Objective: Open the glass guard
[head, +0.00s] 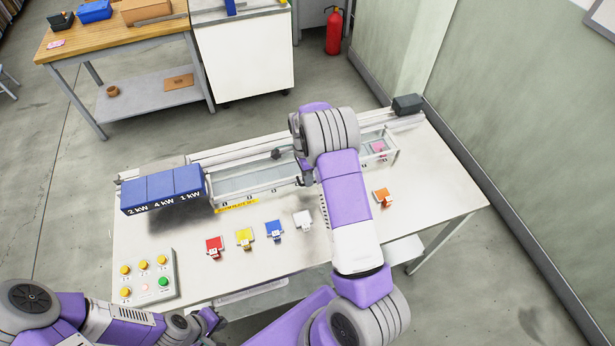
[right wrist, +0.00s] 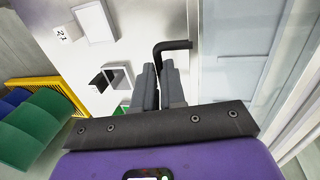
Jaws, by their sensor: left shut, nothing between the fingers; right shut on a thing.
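The glass guard (head: 255,182) is a long clear panel in a pale frame along the back of the white table. It also shows as a pale glass pane on the right of the right wrist view (right wrist: 228,75). A black bent handle (right wrist: 172,46) stands by the pane's frame. My right gripper (right wrist: 158,82) is shut on the handle's lower part; the grip is partly hidden by the fingers. My left gripper (head: 207,321) is shut and empty at the table's front edge.
Blue blocks marked 2 kW, 4 kW and 1 kW (head: 162,189) stand left of the guard. A button box (head: 147,277) sits front left. Red (head: 213,246), yellow (head: 244,238), blue (head: 274,230), white (head: 303,219) and orange (head: 382,197) pieces lie in front of the guard.

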